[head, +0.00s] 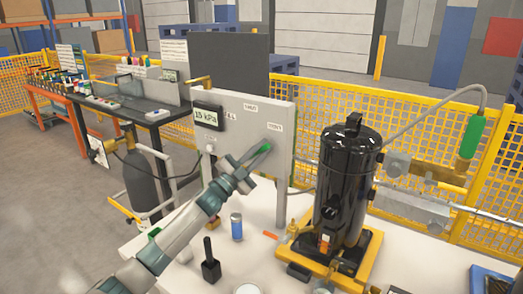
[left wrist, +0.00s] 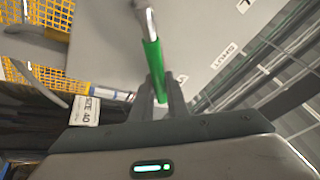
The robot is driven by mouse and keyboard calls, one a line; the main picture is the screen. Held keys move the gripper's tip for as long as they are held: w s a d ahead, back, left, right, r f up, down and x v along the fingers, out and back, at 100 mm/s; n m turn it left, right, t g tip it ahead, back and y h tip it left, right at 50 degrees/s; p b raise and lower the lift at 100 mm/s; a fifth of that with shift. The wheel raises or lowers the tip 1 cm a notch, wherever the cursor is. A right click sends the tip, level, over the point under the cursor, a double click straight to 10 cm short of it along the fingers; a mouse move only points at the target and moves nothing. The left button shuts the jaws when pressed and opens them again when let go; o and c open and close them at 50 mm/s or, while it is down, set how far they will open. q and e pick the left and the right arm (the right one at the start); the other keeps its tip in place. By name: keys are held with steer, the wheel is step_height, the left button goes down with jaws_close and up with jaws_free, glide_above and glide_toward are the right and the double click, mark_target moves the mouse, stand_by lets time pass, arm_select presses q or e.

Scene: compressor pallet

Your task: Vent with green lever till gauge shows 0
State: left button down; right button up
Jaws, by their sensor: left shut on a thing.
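The green lever (head: 266,148) sits on the front of the grey panel (head: 232,130). My left gripper (head: 252,161) is at the lever, with its arm reaching up from the lower left. In the left wrist view the green lever (left wrist: 153,62) runs down between the two fingers (left wrist: 160,98), which are shut on its lower end. The lever's upper end meets a metal fitting at the top of that view. The gauge (head: 207,116) on the panel's upper left appears to read 15 kPa. My right gripper is not in view.
A black compressor (head: 347,185) stands on a yellow pallet base (head: 300,253) right of the panel. A blue-and-white can (head: 237,227) and a black block with a post (head: 210,265) stand on the white table (head: 420,262) in front. A yellow mesh fence (head: 420,125) runs behind.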

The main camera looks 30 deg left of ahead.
arm_select(q)
steer(key=c, duration=1.7)
jaws_free()
steer(key=shift+c, duration=0.2)
steer(key=shift+s+f, duration=0.1)
